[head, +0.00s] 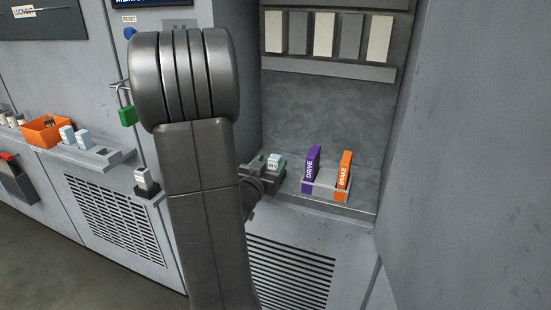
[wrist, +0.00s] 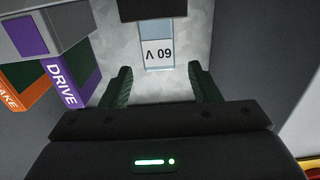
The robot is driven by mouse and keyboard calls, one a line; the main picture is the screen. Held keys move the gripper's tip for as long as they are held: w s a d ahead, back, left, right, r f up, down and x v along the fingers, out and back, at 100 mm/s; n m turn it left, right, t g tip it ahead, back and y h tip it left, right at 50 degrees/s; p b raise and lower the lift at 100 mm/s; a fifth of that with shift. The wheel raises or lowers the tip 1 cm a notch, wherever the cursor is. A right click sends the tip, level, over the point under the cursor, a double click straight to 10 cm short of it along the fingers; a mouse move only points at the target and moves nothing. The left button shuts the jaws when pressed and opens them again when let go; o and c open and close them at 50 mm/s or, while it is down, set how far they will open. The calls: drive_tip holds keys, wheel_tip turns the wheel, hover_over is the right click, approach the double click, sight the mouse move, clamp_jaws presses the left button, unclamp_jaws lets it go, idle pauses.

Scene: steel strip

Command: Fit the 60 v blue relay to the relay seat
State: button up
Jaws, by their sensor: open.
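The blue relay marked 60 V (wrist: 156,52) shows in the wrist view, pale with a light blue band and its label upside down. It lies between the lines of my open gripper's two dark green fingers (wrist: 162,82), with a gap on each side. A dark block (wrist: 166,9) meets its far end; I cannot tell if this is the relay seat. In the head view the relay (head: 273,160) is small, in the bay on the right, beside my gripper (head: 268,165). My arm hides part of the bay.
A purple DRIVE card (head: 311,163) and an orange BRAKE card (head: 345,170) stand in a holder close right of my gripper. On the left ledge are an orange bin (head: 46,131), pale relays (head: 68,136) and a relay on a black base (head: 145,180). A green padlock (head: 127,116) hangs behind my arm.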

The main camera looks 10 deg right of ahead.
drive_tip(key=v, duration=0.8)
drive_tip(key=p+x, duration=0.1)
drive_tip(key=x, duration=1.2)
drive_tip(key=shift+w+d, duration=0.25)
drive_tip(key=shift+w, duration=0.05)
drive_tip(key=shift+r, duration=0.25)
